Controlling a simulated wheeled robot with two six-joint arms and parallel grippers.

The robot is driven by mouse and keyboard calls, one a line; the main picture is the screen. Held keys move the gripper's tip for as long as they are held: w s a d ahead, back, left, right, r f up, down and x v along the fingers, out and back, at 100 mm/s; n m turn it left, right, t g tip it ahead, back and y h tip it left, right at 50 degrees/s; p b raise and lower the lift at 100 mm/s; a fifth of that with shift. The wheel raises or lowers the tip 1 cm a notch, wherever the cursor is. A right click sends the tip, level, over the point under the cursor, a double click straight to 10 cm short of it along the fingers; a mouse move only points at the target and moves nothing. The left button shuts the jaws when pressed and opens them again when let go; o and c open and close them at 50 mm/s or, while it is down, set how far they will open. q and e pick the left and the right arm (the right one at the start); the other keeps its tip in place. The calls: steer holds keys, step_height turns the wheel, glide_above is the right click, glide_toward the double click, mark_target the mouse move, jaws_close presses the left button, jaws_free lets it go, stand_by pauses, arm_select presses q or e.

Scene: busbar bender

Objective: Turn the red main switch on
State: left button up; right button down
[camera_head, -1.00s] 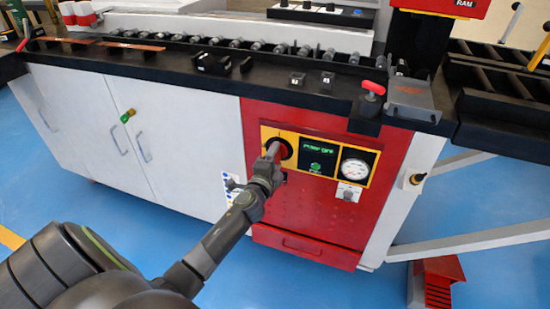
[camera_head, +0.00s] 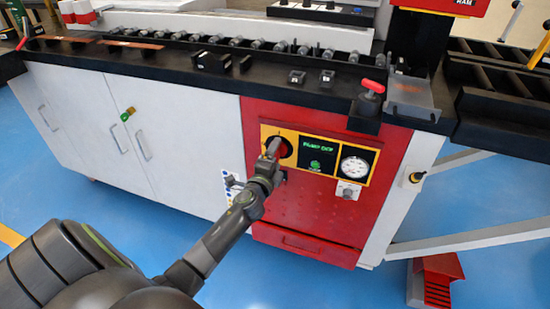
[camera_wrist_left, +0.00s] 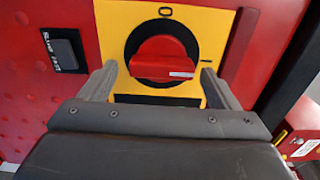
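The red main switch (camera_head: 285,149) sits in a black ring on the yellow panel of the red cabinet. The wrist view shows its red knob (camera_wrist_left: 162,62) with the grip bar lying across the picture and a white mark at its right end. That mark faces a short black line at the right; an oval mark is at the top. My left gripper (camera_head: 270,148) is in front of the switch. In the wrist view its fingers (camera_wrist_left: 158,72) stand apart on either side of the knob, with visible gaps. My right gripper is not in view.
Right of the switch are a dark display (camera_head: 320,147) with green text like "PUMP OFF", a green button (camera_head: 315,165) and a gauge (camera_head: 354,167). A red-topped knob (camera_head: 373,87) stands on the black table edge above. A black switch (camera_wrist_left: 64,51) shows left in the wrist view.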

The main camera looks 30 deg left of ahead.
arm_select(q)
steer(key=shift+s, duration=0.1)
steer(key=v, duration=1.7)
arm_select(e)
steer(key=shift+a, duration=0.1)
arm_select(q)
steer(key=shift+s+a, duration=0.1)
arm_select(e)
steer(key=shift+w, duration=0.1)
